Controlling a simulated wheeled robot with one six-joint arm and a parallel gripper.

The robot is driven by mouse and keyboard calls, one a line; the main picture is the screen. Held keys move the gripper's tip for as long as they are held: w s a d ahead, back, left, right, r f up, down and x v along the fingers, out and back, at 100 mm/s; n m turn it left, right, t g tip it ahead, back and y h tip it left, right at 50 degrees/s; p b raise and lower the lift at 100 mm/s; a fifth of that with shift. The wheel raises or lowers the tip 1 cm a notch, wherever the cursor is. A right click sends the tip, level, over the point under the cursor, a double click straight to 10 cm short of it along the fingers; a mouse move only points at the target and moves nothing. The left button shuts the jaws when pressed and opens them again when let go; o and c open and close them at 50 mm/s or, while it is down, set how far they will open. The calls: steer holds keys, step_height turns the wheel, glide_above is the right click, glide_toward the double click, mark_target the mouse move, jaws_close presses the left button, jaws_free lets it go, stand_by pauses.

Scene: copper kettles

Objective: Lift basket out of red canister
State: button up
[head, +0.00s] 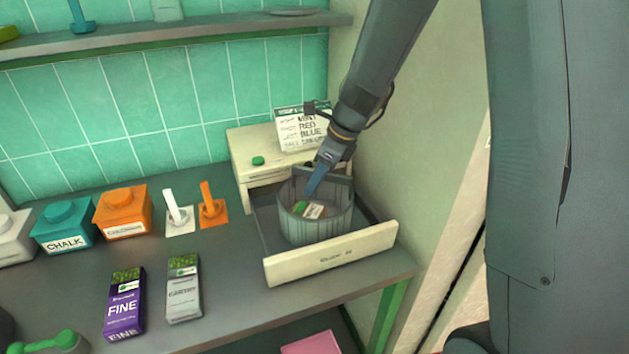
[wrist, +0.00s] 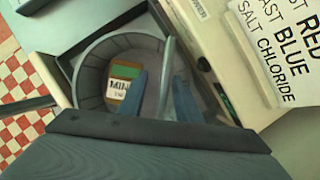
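A round grey basket (head: 302,228) with ribbed sides stands in an open drawer; its raised handle or back rim shows behind my fingers. A small green-and-white labelled item (head: 313,210) lies inside it and also shows in the wrist view (wrist: 122,85). My gripper (head: 312,190) points down at the basket's back part. In the wrist view my gripper (wrist: 162,98) has its two fingers apart, with a thin curved grey bar (wrist: 168,65) between them. Whether they touch the bar is unclear. I see no red canister; an orange canister (head: 123,215) stands on the counter.
A card with printed words (head: 300,130) stands on the cream cabinet behind. A teal chalk canister (head: 63,228), a purple box (head: 126,303) and a grey box (head: 184,290) stand left. A wall is close right.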

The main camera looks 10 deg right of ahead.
steer(key=shift+p+v, duration=3.3)
steer(key=shift+v, duration=0.4)
steer(key=s+d+f+n+h+b, duration=0.1)
steer(key=s+d+f+n+b, duration=0.1)
steer(key=s+n, duration=0.4)
steer(key=s+d+f+n+h+b, duration=0.1)
steer(key=s+d+f+n+b, duration=0.1)
steer(key=s+n, duration=0.4)
steer(key=s+d+f+n+h+b, duration=0.2)
steer(key=s+n, duration=0.5)
steer(key=n, duration=0.4)
steer(key=shift+n+g+b, duration=0.4)
steer(key=shift+b, duration=0.35)
steer(key=shift+f, duration=0.1)
